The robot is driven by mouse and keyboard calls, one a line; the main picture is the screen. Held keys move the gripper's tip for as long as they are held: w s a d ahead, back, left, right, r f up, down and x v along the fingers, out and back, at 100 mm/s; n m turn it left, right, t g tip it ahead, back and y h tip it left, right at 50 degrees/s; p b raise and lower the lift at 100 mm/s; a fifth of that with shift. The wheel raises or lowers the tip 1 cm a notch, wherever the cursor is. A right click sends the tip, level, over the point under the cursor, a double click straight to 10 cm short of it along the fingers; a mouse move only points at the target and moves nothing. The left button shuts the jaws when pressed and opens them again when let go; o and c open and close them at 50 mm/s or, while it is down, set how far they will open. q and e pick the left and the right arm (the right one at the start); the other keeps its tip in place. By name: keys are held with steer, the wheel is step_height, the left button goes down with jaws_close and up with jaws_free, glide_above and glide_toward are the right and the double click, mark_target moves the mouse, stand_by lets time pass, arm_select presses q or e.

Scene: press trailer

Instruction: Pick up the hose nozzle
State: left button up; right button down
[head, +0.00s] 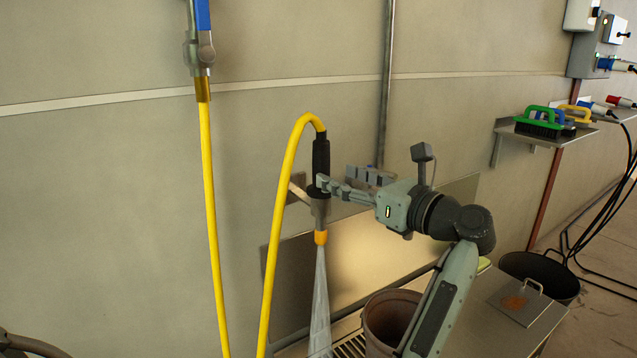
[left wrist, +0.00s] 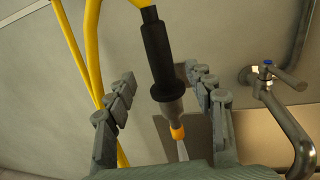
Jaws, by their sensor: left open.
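The hose nozzle hangs upright at the wall in the head view, with a black grip (head: 321,157), a grey metal body and an orange tip (head: 320,237) pointing down. Water sprays from the tip. A yellow hose (head: 283,183) loops into its top. My left gripper (head: 336,177) is open just right of the nozzle, one fingertip overlapping it. In the left wrist view the nozzle (left wrist: 160,55) shows between the two spread fingers. I cannot tell whether they touch it. My right gripper is not in view.
A wall bracket (head: 298,188) sits behind the nozzle. A tap (left wrist: 285,105) is right of my fingers in the left wrist view. A bucket (head: 390,318) stands below. A shelf (head: 560,135) with brushes is at right.

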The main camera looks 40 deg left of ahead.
mark_target(328, 172)
arm_select(q)
steer(key=p+x, duration=0.1)
steer(key=x, duration=0.5)
steer(key=shift+w+a+f, duration=0.1)
steer(key=shift+w, duration=0.1)
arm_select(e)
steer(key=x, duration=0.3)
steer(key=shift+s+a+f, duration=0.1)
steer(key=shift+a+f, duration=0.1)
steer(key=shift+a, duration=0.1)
arm_select(q)
steer(key=shift+c, duration=0.5)
jaws_close()
